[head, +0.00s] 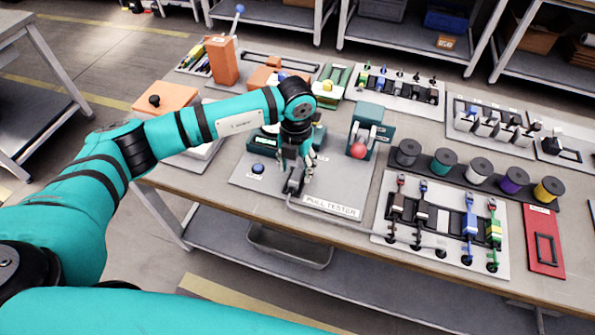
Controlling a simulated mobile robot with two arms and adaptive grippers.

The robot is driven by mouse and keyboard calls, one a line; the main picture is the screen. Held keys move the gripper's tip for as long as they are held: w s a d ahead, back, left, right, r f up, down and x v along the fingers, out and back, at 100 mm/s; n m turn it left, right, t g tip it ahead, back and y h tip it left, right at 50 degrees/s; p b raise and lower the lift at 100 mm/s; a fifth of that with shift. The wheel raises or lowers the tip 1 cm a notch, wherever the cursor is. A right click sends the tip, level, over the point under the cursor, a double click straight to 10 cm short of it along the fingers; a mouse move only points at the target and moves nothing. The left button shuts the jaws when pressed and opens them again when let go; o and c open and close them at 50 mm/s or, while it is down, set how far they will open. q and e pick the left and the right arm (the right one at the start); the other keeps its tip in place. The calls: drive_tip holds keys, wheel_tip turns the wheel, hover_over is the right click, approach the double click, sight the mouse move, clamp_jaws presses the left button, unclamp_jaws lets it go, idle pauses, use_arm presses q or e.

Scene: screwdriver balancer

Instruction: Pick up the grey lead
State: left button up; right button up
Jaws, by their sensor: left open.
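The grey lead (345,224) runs as a thin grey cable from the lead board (404,215) leftward to the pull tester plate (250,180). A dark block (293,184) sits at its left end on that plate. My left gripper (298,176) is open and points down right over this block. The fingers are around or just beside it; I cannot tell whether they touch it. The gripper partly hides the block and the tester behind it. My right gripper is not in view.
A red ball knob (358,150) on a green press stands right of the gripper. Several wire spools (478,171) line the bench behind the lead board. A blue knob (257,168) is to the left. An orange box (165,97) stands at the back left.

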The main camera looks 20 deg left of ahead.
use_arm(q)
wheel_tip(320, 180, down, 2)
drive_tip(key=shift+s+f, duration=0.1)
drive_tip(key=shift+f, duration=0.25)
drive_tip(key=c, duration=0.5)
clamp_jaws()
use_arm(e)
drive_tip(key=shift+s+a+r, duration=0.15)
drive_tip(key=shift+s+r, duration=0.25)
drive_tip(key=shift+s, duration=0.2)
